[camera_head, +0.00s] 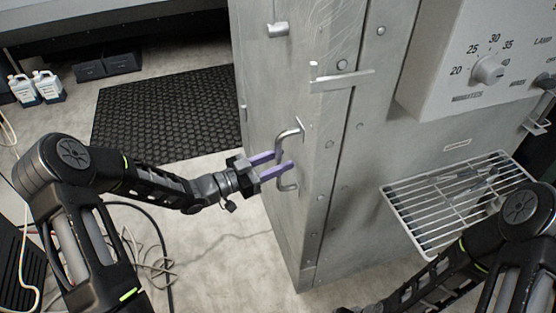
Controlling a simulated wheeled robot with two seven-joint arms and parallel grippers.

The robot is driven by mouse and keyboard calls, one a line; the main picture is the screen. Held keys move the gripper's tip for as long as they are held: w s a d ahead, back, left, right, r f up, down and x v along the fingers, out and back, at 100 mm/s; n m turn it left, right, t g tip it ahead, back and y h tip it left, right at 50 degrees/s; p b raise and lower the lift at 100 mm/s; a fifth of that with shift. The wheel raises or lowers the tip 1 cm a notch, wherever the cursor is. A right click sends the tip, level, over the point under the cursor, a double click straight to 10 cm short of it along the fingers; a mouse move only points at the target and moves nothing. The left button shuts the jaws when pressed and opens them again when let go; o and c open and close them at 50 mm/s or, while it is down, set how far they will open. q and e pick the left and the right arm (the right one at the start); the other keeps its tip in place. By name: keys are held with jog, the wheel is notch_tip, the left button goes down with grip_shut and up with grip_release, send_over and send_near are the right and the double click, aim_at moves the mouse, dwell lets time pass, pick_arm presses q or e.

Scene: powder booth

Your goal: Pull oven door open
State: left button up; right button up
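The oven (365,165) is a tall grey metal cabinet. Its door (275,95) is the left side face, and it looks closed. A bent metal handle (291,133) sticks out from the door near its edge. My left gripper (279,164) reaches in from the left with two purple fingers at the handle, one either side of its upright part as far as I can see. The fingers look apart; whether they touch the handle is unclear. My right arm (490,245) is at the lower right, and its gripper is out of the picture.
A wire rack (455,200) juts from the oven's front, close to my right arm. A control box with a dial (487,69) is above it.

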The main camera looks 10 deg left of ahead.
pick_arm(q)
grip_shut()
dwell(0.3)
dwell(1.1)
